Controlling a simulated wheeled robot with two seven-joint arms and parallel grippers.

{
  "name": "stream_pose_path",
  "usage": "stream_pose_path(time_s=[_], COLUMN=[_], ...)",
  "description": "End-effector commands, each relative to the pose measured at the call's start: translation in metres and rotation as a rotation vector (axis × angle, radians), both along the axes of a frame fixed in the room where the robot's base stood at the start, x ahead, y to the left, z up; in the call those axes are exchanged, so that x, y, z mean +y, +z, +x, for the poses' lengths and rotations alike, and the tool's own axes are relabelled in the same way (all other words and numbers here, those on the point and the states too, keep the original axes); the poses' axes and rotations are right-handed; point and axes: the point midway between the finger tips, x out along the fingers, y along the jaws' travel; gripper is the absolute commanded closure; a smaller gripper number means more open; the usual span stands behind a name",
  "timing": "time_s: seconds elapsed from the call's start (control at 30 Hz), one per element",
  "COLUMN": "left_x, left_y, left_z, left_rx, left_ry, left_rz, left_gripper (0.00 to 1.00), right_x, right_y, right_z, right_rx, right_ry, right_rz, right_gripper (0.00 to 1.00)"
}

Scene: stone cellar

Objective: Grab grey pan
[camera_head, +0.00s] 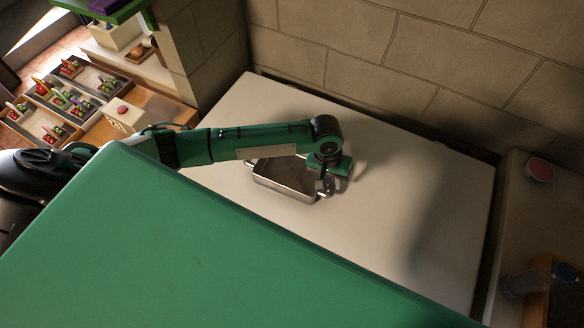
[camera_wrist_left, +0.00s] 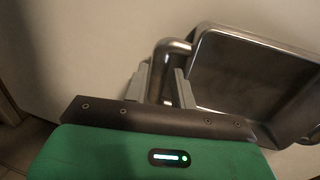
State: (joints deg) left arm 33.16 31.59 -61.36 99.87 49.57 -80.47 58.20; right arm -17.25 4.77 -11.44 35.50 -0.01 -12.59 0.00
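The grey pan (camera_head: 285,182) is a rectangular metal pan with a loop handle at each end. It sits on the white tabletop (camera_head: 410,210), partly hidden by my left arm. My left gripper (camera_head: 324,188) is at the pan's right end. In the left wrist view, the pan (camera_wrist_left: 255,85) fills the right side. The left gripper's fingers (camera_wrist_left: 161,80) stand apart on either side of the pan's handle, with the handle between them and some gap showing. My right gripper is not in view.
A stone wall (camera_head: 350,50) runs behind the table. Vegetable crates (camera_head: 60,100) stand at the left. The table's right half is clear.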

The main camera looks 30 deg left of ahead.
Motion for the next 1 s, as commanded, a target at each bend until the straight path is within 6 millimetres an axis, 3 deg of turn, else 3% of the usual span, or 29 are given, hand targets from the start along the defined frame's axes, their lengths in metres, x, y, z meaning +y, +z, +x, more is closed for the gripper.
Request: stream_pose_path(time_s=[0.1,0.3,0.53,0.57,0.7,1.0], left_x=[-0.004,-0.008,-0.008,-0.008,-0.008,-0.008], left_y=[-0.012,-0.034,-0.037,-0.037,-0.037,-0.036], left_z=[0.001,0.001,0.001,0.001,0.001,0.002], left_rx=[0.001,0.001,0.0,0.0,0.0,-0.001], left_ry=[0.0,0.0,-0.001,-0.001,-0.001,-0.001], left_rz=[0.002,0.001,0.001,0.001,0.001,0.001], left_gripper=[0.74,0.74,0.74,0.76,1.0,1.0], right_x=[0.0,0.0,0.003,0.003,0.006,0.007], right_y=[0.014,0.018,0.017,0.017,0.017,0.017], right_z=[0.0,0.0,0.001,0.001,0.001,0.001], right_rx=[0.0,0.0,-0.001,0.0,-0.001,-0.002], right_ry=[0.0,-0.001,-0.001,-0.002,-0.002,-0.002], right_rz=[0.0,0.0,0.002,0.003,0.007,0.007], right_gripper=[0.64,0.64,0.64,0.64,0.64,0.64])
